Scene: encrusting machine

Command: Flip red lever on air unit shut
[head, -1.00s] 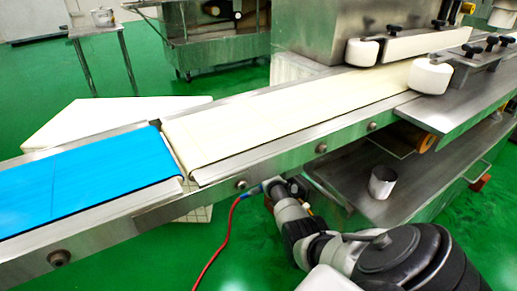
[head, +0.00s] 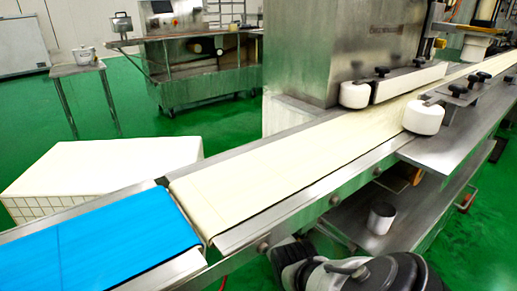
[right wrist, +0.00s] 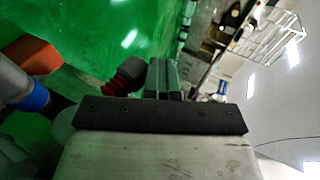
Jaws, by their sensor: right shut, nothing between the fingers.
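In the right wrist view, my right gripper (right wrist: 164,80) is shut and empty, with its two dark fingers together. A dark red ribbed part (right wrist: 126,75) is close to the left of the fingers; whether they touch it, I cannot tell. Further left is an orange-red block (right wrist: 36,55), beside a grey cylinder with a blue ring (right wrist: 34,97). I cannot tell for certain which red part is the lever, or its position. In the head view, my right arm shows at the bottom edge, without clear fingertips. My left gripper is not in view.
A long conveyor with a cream belt (head: 290,160) and a blue belt (head: 100,250) crosses the head view above my right arm. A metal cup (head: 381,218) stands on a lower shelf. A white-topped block (head: 100,165) stands behind the belt.

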